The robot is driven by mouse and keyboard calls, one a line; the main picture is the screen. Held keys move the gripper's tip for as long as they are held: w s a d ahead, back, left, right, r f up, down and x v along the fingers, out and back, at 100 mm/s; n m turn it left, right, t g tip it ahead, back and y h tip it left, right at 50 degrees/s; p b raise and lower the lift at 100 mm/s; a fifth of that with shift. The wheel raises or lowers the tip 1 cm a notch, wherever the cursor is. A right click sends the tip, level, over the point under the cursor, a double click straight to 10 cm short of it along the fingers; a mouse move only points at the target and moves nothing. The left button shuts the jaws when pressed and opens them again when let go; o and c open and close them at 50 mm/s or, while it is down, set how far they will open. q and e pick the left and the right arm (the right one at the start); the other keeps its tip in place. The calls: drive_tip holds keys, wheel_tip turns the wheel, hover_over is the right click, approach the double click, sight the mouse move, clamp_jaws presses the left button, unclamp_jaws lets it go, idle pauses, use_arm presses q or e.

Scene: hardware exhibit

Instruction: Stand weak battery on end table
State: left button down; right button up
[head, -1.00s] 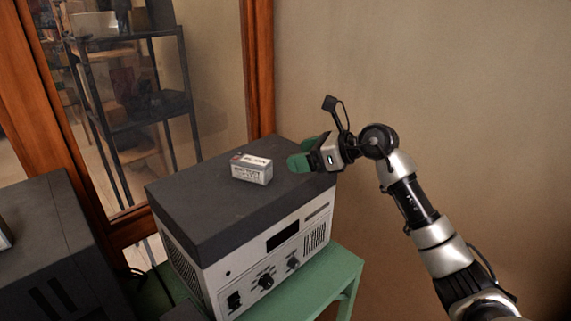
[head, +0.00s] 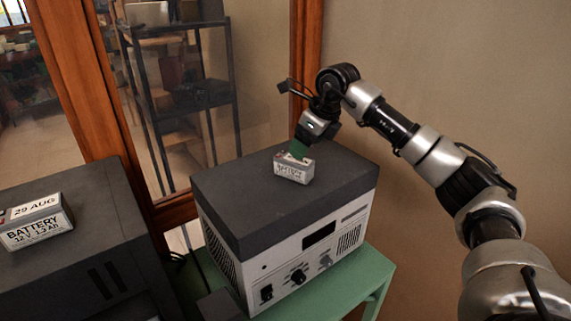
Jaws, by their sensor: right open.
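A small white and grey battery box (head: 293,172) lies on the dark top of a grey instrument with knobs. My right gripper (head: 299,151) points down at the battery's upper back edge, with its green fingers open; whether they touch it I cannot tell. A second battery (head: 36,221), labelled "BATTERY 12 V 1.3 Ah" and "29 AUG", rests on a dark box at the left. Neither battery shows a mark saying it is weak. A green table (head: 374,272) stands under the instrument. My left gripper is out of view.
The instrument (head: 309,255) fills most of the green table, leaving a narrow bare strip at the right front. The dark box (head: 98,252) stands to the left. A wood-framed glass pane (head: 84,130) is behind, with a black shelf (head: 185,105) beyond it.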

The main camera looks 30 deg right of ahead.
sight(295, 160)
drive_tip(key=x, duration=0.3)
drive_tip(key=shift+w+r+p, duration=0.15)
drive_tip(key=shift+p, duration=0.2)
drive_tip(key=shift+w+a+f+p, duration=0.1)
drive_tip(key=shift+f+p, duration=0.15)
drive_tip(key=shift+p, duration=0.05)
drive_tip(key=p+x, duration=0.2)
drive_tip(key=x, duration=0.1)
drive_tip(key=shift+w+f, duration=0.45)
drive_tip(key=shift+f, duration=0.3)
drive_tip(key=shift+f, duration=0.25)
drive_tip(key=c, duration=1.3)
drive_tip(key=shift+r, duration=0.1)
clamp_jaws()
